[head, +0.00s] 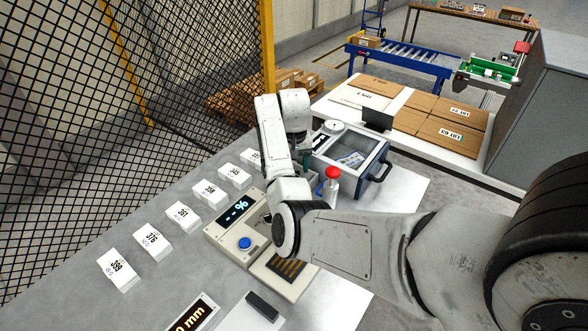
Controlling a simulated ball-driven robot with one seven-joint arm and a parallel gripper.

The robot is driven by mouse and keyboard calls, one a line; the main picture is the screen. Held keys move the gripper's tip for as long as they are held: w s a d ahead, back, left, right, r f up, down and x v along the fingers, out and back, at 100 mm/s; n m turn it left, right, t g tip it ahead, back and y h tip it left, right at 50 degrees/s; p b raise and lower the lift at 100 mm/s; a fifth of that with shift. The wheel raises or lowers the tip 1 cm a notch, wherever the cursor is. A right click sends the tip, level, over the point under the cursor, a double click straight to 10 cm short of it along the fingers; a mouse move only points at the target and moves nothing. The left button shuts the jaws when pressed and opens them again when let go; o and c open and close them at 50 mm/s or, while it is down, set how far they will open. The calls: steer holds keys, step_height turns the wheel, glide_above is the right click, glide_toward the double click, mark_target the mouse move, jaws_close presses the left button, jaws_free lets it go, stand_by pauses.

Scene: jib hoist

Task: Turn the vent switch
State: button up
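I cannot make out a part that is clearly the vent switch. A beige instrument (222,233) with a "--%" display and a blue button (245,243) stands on the grey table, partly behind my arm. A dark blue case (374,186) with a clear lid, a front handle and a round white part on top (332,127) stands behind it. My arm reaches in from the right and bends up and over beside the case. My gripper (301,156) is mostly hidden near the case's left side; its fingers cannot be made out.
Several white numbered boxes (183,217) line the table's left side. A second display (188,314) and a dark block (262,305) lie near the front. Black mesh fencing (130,90) rises at left.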

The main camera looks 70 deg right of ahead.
step_height(320, 180, up, 10)
steer(key=shift+f, duration=0.2)
stand_by(0.7)
